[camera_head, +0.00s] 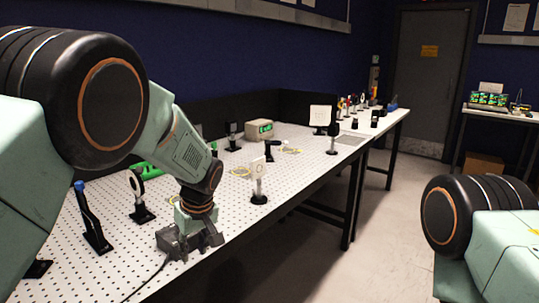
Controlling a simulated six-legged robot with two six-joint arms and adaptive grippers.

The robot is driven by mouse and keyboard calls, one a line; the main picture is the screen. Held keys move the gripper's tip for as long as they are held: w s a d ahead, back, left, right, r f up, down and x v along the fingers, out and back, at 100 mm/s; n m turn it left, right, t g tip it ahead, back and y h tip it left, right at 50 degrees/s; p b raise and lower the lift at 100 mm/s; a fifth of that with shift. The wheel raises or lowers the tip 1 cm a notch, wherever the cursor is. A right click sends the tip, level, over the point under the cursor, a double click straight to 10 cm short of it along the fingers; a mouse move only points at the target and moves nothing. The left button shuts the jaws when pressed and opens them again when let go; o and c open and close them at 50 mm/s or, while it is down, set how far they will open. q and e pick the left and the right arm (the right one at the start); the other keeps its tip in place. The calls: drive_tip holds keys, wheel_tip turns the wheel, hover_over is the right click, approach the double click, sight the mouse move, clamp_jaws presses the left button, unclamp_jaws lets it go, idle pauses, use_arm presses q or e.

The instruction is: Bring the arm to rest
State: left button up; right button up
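My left arm comes in from the left, with its wrist bent down over the white perforated table (290,143). My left gripper (190,242) is low over the near part of the table, close to its front edge. It is dark and small in the picture, and I cannot tell whether its fingers are open or shut or whether it touches the surface. A dark cable (150,277) runs from beside it toward the bottom of the view. Part of my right arm shows at the lower right, but its gripper is out of view.
A blue-topped post (90,218) and a round mount (138,195) stand left of my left gripper. A white plate on a post (258,180) stands to its right. A beige box (259,129) is farther back. Open floor (340,262) lies right of the table, before a grey door (428,75).

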use_arm(q)
drive_tip(key=s+a+f+m+g+h+b, duration=0.1)
drive_tip(key=s+a+f+m+h+b, duration=0.2)
drive_tip(key=s+f, duration=1.9)
drive_tip(key=s+a+f+m+b, duration=0.1)
drive_tip(key=s+f+m, duration=0.1)
drive_tip(key=s, duration=0.8)
drive_tip(key=s+a+f+m+g, duration=0.1)
drive_tip(key=s+f, duration=0.3)
drive_tip(key=s, duration=0.6)
drive_tip(key=shift+s+m+b, duration=0.15)
drive_tip(key=shift+m+b, duration=0.25)
drive_tip(key=shift+m, duration=0.5)
drive_tip(key=shift+y, duration=0.3)
